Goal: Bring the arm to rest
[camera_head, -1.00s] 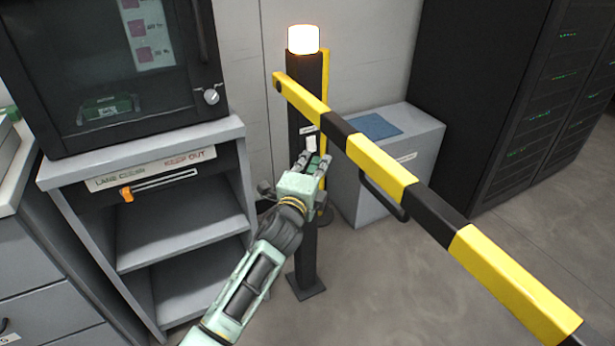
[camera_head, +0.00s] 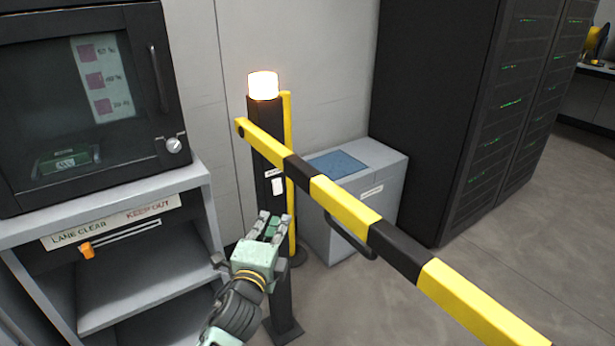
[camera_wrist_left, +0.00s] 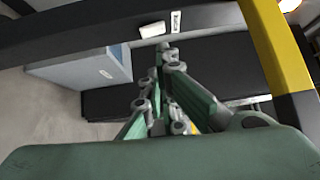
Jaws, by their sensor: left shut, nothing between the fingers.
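My left gripper (camera_head: 272,222) is pale green and grey, shut and empty. In the head view it is in front of the dark barrier post (camera_head: 262,172), below the striped arm. Its shut fingers also show in the wrist view (camera_wrist_left: 164,50), pointing toward the dark post with a white switch plate (camera_wrist_left: 152,30). The fingers look apart from the plate, though the exact gap is hard to tell. The yellow and black barrier arm (camera_head: 345,208) slants down to the right from the post. A lamp (camera_head: 263,86) glows on top. My right gripper does not show.
A grey cabinet (camera_head: 190,195) with an orange slider (camera_head: 87,251) and a dark oven-like box (camera_head: 150,60) stand left. A grey bin (camera_head: 385,165) with a blue top is behind the barrier. Black server racks (camera_head: 430,110) stand right. Floor (camera_head: 490,225) is clear beyond the barrier.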

